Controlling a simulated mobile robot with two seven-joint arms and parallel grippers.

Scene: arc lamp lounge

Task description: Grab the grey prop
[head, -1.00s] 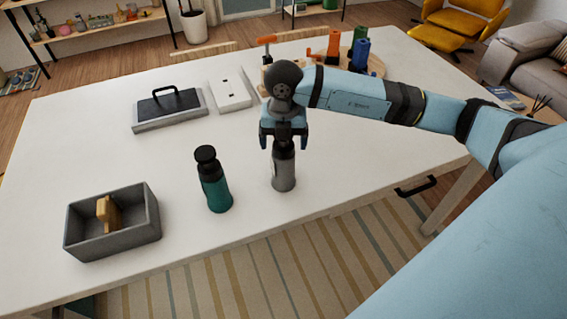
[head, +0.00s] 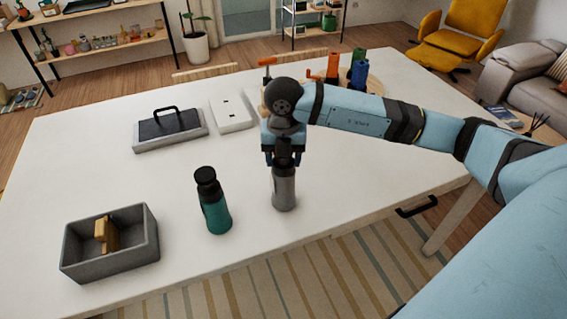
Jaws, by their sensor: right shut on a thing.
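The grey prop is a grey bottle (head: 284,190) with a dark top, upright near the front edge of the white table (head: 350,180). My right gripper (head: 284,160) points down over it from above, shut on its dark upper part. The fingers hide part of the bottle's top. The bottle appears to stand on the table. My left gripper is not in view.
A green bottle (head: 213,203) with a black cap stands left of the grey one. A grey open box (head: 135,252) with a wooden piece sits at the front left. A handled tray (head: 170,131), a white panel (head: 232,112) and coloured cylinders (head: 358,74) lie farther back.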

